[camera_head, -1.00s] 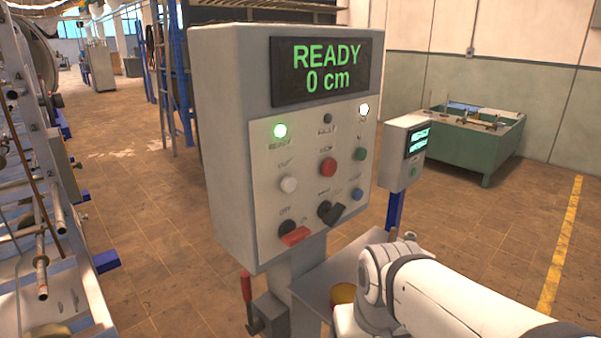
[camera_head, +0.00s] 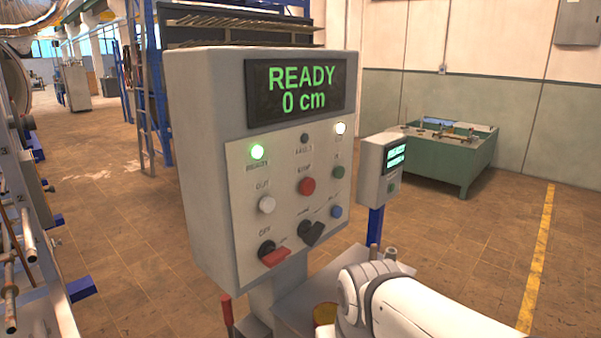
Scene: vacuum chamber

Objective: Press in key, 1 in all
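The control box (camera_head: 212,135) stands on a post, its face turned toward me. Its display (camera_head: 295,90) reads "READY 0 cm" in green. The green button (camera_head: 338,172) sits at the right of the middle row, under a small label that seems to read "IN". The white button (camera_head: 267,204) is labelled "OUT", and the red button (camera_head: 307,186) is labelled "STOP". My white arm shows at the lower right, in front of and below the box. My gripper is not in view.
A red-handled switch (camera_head: 274,257), a black switch (camera_head: 312,233) and a blue button (camera_head: 336,212) sit low on the panel. A smaller display box (camera_head: 372,170) stands behind on a blue post. A green bench (camera_head: 432,163) stands farther back. Open floor lies at the right.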

